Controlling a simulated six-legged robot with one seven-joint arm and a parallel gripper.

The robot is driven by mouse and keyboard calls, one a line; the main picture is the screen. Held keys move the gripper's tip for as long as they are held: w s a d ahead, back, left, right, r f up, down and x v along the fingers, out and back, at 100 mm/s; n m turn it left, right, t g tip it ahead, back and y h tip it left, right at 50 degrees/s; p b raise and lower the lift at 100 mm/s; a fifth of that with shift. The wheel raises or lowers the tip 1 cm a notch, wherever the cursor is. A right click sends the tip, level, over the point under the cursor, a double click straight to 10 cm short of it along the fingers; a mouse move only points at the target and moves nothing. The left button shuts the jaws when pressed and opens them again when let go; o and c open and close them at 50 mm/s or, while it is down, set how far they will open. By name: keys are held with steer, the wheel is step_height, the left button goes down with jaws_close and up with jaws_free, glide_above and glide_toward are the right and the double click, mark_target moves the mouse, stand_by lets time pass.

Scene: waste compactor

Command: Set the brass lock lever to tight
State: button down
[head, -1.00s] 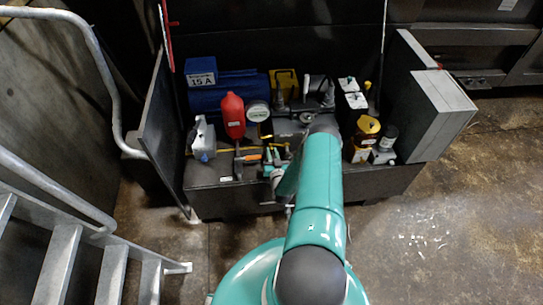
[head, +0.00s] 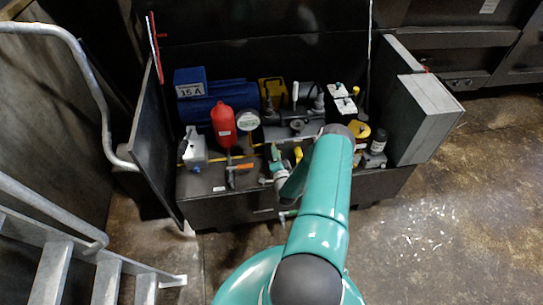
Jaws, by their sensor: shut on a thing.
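My gripper (head: 277,167) is at the end of my teal arm, low over the front middle of the black equipment box (head: 230,208). My forearm hides part of it from above. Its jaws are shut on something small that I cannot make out. A small yellow, brass-like piece (head: 298,154) shows just right of the gripper, partly beside my arm. I cannot tell for sure that it is the lock lever, nor which way the lever points. An orange-handled piece (head: 243,166) stands left of the gripper, apart from it.
A red bottle (head: 224,125), a round gauge (head: 248,120) and a blue motor (head: 215,98) stand left. A grey-white device (head: 194,148) is at far left. Metal stairs and rails (head: 90,90) stand left; floor on the right is open.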

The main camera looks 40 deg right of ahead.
steer(key=m, duration=0.1)
steer(key=s+d+m, duration=0.1)
steer(key=d+m, duration=0.1)
steer(key=m, duration=0.1)
steer(key=shift+s+r, duration=0.15)
steer(key=shift+s, duration=0.1)
steer(key=shift+s+d+f+m+g+h, duration=0.1)
steer(key=shift+s+d+m+h, duration=0.2)
steer(key=shift+m, duration=0.4)
steer(key=shift+s+d+f+m+g+y, duration=0.15)
steer(key=shift+d+m, duration=0.25)
steer(key=shift+m, duration=0.3)
steer(key=shift+s+d+f+m+g+h, duration=0.1)
steer(key=shift+s+d+m+h, duration=0.2)
steer(key=shift+m, duration=0.4)
steer(key=c, duration=1.6)
jaws_free()
steer(key=shift+o, duration=0.2)
steer(key=r+v, duration=0.1)
steer(key=v, duration=1.2)
steer(key=shift+s+f, duration=0.3)
steer(key=shift+f, duration=0.25)
steer(key=shift+a, duration=0.1)
